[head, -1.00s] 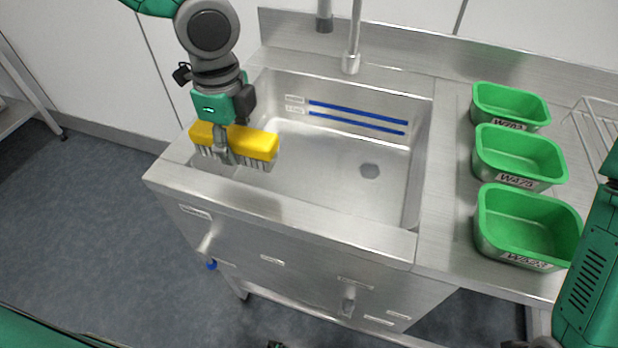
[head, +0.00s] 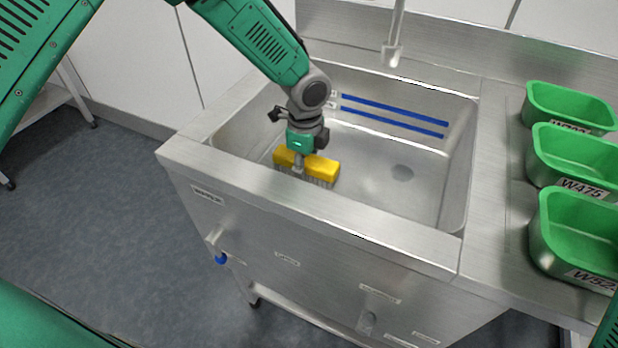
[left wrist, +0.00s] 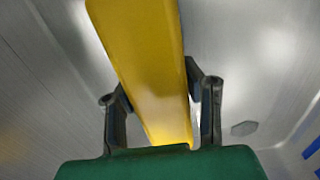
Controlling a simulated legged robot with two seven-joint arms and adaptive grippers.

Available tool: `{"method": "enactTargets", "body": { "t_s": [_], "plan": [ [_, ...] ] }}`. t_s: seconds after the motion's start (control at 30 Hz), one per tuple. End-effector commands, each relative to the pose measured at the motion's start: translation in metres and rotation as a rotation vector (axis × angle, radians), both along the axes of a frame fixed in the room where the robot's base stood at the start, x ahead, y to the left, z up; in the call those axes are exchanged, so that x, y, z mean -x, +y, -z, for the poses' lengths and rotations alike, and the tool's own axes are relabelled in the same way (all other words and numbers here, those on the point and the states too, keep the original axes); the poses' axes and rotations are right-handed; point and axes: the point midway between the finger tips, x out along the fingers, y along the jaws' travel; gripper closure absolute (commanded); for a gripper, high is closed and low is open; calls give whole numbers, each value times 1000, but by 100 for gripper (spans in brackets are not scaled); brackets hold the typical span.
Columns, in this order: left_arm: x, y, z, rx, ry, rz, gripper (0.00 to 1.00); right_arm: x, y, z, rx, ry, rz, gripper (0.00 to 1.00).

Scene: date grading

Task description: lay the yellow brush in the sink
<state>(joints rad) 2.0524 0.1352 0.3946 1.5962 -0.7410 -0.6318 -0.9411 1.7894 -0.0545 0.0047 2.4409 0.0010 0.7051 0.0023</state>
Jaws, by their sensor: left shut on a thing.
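The yellow brush (head: 322,168) has a yellow block on top and pale bristles pointing down. It is inside the steel sink (head: 372,187), near the front left of the basin. My left gripper (head: 298,165) is shut on the brush from above. In the left wrist view the yellow block (left wrist: 150,70) lies between the two fingers (left wrist: 160,112). Whether the bristles touch the sink floor is hard to tell. My right gripper is not in view.
Green tubs (head: 568,108), (head: 575,155) and (head: 580,225) stand in a row on the counter right of the sink. A tap (head: 393,50) hangs over the back of the basin. The drain (head: 402,173) and the floor around it are clear.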

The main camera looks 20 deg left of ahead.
Motion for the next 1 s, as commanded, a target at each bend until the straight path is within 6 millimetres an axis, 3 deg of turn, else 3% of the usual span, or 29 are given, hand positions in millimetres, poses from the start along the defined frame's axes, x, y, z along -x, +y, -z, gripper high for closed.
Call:
{"method": "enactTargets", "body": {
  "t_s": [0.23, 0.6, 0.63, 0.67, 1.0],
  "plan": [
    [0, 0, 33, 0, 2, 0, 98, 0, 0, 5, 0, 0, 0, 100],
    [0, 0, 38, 0, 0, 1, 98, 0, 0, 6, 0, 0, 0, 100],
    [0, 0, 37, 0, 0, 0, 55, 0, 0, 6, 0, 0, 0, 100],
    [0, 0, 37, 0, 0, 0, 45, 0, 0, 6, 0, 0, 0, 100],
    [0, 0, 35, 0, 0, 0, 45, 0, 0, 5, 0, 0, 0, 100]
  ]
}}
